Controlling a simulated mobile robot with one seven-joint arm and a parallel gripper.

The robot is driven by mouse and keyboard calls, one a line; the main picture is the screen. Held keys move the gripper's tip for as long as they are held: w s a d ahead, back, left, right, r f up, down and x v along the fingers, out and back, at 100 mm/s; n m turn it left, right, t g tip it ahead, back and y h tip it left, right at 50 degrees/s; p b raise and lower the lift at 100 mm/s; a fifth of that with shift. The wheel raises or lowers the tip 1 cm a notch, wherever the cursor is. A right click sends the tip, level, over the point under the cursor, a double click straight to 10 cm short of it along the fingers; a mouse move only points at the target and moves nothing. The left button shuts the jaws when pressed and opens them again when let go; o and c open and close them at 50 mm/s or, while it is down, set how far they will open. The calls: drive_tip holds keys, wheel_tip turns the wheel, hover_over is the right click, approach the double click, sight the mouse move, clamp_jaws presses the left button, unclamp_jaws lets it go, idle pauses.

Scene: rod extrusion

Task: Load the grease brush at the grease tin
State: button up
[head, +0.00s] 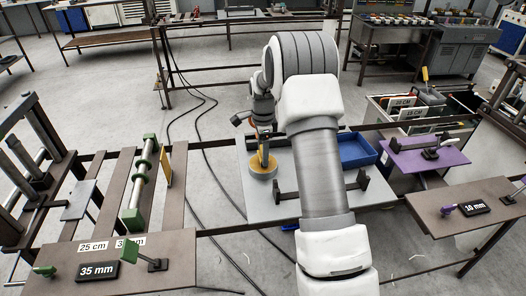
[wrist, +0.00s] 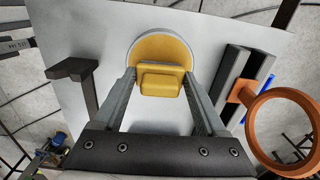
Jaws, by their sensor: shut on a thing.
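The grease tin (head: 262,170) is a low, round container with a yellow top, standing on the grey table plate. In the wrist view the tin (wrist: 146,45) shows a yellow fill inside a pale rim. My gripper (wrist: 160,84) is shut on a yellow block-shaped piece, which I take to be the grease brush (wrist: 160,80). The brush is upright over the tin, and its lower end overlaps the yellow fill. Its bristles are hidden, so I cannot tell how deep it reaches. In the head view my gripper (head: 262,146) is small and partly hidden by the arm.
A blue tray (head: 356,150) lies at the plate's right rear. Dark brackets (head: 362,179) stand on the plate near my arm. An orange ring (wrist: 256,120) is close on the right in the wrist view.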

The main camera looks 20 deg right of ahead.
drive_tip(key=shift+f+b, duration=0.3)
drive_tip(key=shift+f, duration=0.15)
idle(1.1)
drive_tip(key=shift+r, duration=0.1)
drive_tip(key=shift+r+p, duration=2.2)
drive_tip(key=shift+r, duration=1.3)
drive_tip(key=s+a+f+n, duration=0.4)
drive_tip(key=s+a+n, duration=0.7)
drive_tip(key=n, duration=0.8)
drive_tip(key=s, duration=0.3)
drive_tip(key=shift+a+n, duration=0.35)
drive_tip(key=shift+n, duration=0.05)
